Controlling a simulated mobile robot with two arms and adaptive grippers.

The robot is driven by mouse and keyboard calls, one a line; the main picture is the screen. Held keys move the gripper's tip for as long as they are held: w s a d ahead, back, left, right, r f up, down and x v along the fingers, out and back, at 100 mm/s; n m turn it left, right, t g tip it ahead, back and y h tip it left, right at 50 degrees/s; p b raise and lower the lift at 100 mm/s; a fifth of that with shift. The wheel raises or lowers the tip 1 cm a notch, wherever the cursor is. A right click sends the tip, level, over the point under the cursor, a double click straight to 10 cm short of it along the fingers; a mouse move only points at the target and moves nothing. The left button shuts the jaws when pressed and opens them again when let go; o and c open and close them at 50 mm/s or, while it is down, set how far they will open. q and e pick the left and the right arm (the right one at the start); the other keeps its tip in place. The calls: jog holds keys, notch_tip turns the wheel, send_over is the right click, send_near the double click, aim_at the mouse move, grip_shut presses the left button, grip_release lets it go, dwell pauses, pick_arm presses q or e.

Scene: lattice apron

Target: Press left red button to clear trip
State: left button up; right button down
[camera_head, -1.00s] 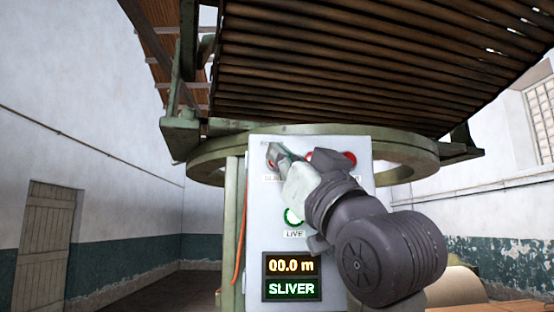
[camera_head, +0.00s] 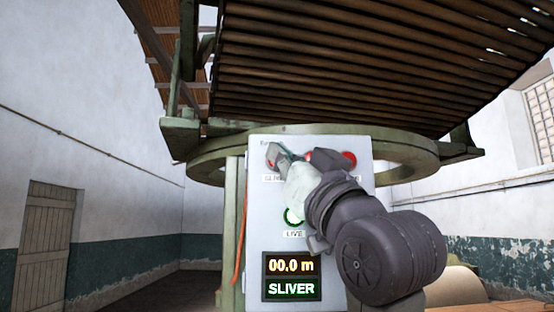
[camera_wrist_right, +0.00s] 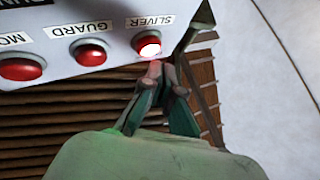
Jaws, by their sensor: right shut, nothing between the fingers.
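The left red button, labelled SLIVER, is on the upper left of the grey control panel (camera_head: 340,255). In the head view my right gripper (camera_head: 277,152) covers most of it. My right gripper's fingertips (camera_wrist_right: 154,74) are shut and empty, right at the button's edge in that view. I cannot tell whether they touch it. The display reads 00.0 m and SLIVER (camera_head: 291,288). My left gripper is not in view.
Two other red buttons sit in the same row: GUARD (camera_wrist_right: 90,51) and one with a cut-off label (camera_wrist_right: 20,65). A slatted lattice (camera_head: 340,70) hangs above. An orange cable runs down the panel's left side (camera_head: 240,250).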

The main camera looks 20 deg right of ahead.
jog(key=shift+w+d, duration=0.15)
jog(key=shift+w, duration=0.25)
jog(key=shift+w+d, duration=0.15)
jog(key=shift+w, duration=0.35)
dwell(0.7)
jog(key=shift+s, duration=0.15)
jog(key=shift+s+a, duration=0.3)
jog(key=shift+s, duration=0.4)
jog(key=shift+s, duration=0.1)
jog(key=s, duration=0.2)
jog(key=s+a+b, duration=0.1)
jog(key=s, duration=0.1)
jog(key=shift+s+a, duration=0.2)
jog(key=shift+s, duration=0.1)
jog(key=shift+f, duration=0.1)
dwell(0.8)
